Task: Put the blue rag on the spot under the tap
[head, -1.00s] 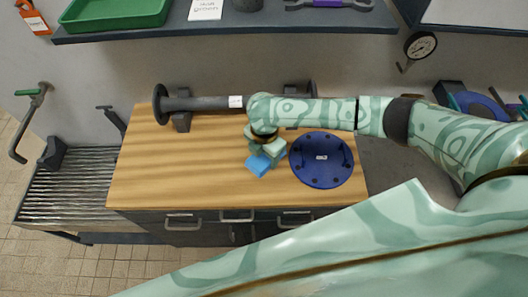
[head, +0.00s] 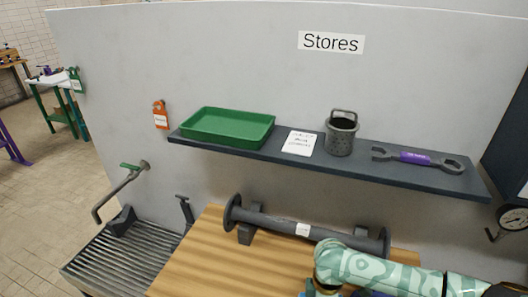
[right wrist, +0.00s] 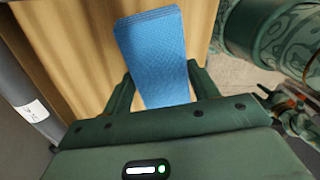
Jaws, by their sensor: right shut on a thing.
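The blue rag (right wrist: 155,60) is between the fingers of my right gripper (right wrist: 160,85) in the right wrist view, with the wooden bench top behind it. My right gripper is shut on it. In the head view my right arm comes in at the lower right, and its gripper is almost wholly cut off by the bottom edge. The tap (head: 125,188), a bent grey pipe with a green handle, is on the wall at the left. Below it is a ribbed metal drain surface (head: 112,256). No marked spot can be made out there. My left gripper is not seen.
A grey flanged pipe (head: 275,224) lies on supports along the back of the wooden bench (head: 190,272). A dark shelf (head: 340,172) above holds a green tray (head: 228,127), a card, a strainer (head: 341,135) and a wrench (head: 418,158). A dark post stands between drain and bench.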

